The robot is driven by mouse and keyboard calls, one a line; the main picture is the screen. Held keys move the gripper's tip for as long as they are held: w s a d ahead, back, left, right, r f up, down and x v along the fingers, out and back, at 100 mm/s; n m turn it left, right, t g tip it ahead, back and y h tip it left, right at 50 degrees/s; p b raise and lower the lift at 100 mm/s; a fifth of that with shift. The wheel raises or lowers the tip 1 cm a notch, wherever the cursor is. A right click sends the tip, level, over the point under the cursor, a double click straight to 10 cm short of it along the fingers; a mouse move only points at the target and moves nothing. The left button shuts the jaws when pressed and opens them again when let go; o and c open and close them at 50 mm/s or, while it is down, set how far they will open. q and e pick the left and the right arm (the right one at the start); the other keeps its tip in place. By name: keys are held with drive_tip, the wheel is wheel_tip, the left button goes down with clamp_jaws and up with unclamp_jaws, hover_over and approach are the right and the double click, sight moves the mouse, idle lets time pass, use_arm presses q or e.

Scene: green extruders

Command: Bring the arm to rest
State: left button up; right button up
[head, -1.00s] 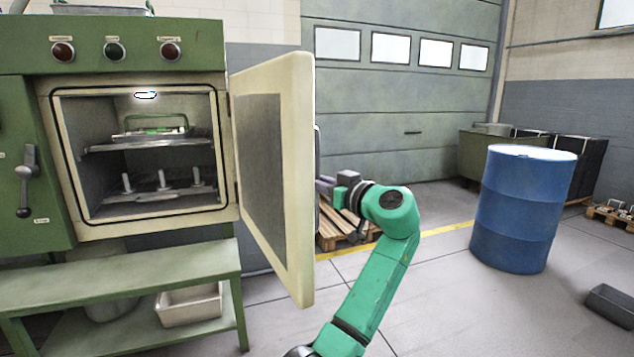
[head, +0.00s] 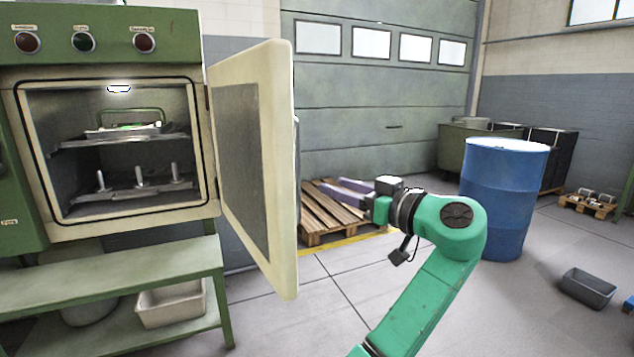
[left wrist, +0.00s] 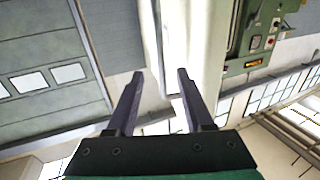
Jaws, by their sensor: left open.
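My left gripper (head: 345,192) is at the end of my green arm, to the right of the open oven door. Its two dark fingers are apart with nothing between them, as the left wrist view (left wrist: 160,75) also shows. The pale door (head: 282,180) stands swung open from the green oven (head: 120,20). My right gripper is in neither view.
A green bench (head: 110,278) with a white bin (head: 172,303) on its lower shelf stands below the oven. A wooden pallet (head: 325,220) lies behind my gripper. A blue barrel (head: 503,190) stands at the right. A grey bin (head: 588,288) is on the floor.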

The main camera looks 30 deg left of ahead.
use_arm(q)
drive_tip(key=shift+s+d, duration=0.2)
drive_tip(key=shift+d, duration=0.35)
